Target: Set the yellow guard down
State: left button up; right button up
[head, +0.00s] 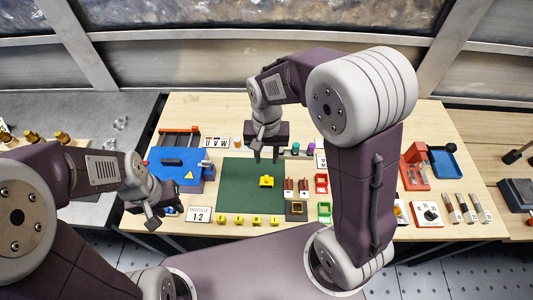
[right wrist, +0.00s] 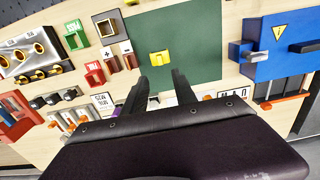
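The yellow guard (head: 267,181) sits on the green mat (head: 236,198), near its right side. It also shows in the right wrist view (right wrist: 160,58), lying on the mat beyond my fingertips. My right gripper (head: 265,156) hangs pointing down above the mat, just behind the guard in the head view. In the right wrist view its two fingers (right wrist: 161,77) are apart with nothing between them, and they do not touch the guard. My left gripper (head: 164,214) is low at the front left, by the blue box, with its fingers apart and empty.
The blue box (head: 181,174) stands left of the mat. Several small yellow pieces (head: 239,220) line the front edge. Red, black and green fixtures (head: 297,207) stand close on the mat's right. The mat's left part is clear.

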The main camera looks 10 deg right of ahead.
jog(key=s+d+f+n+t, duration=0.1)
jog(key=s+d+f+n, duration=0.1)
jog(key=s+d, duration=0.5)
jog(key=shift+s+f+n, duration=0.35)
jog(key=shift+s+n, duration=0.15)
jog(key=shift+s, duration=0.1)
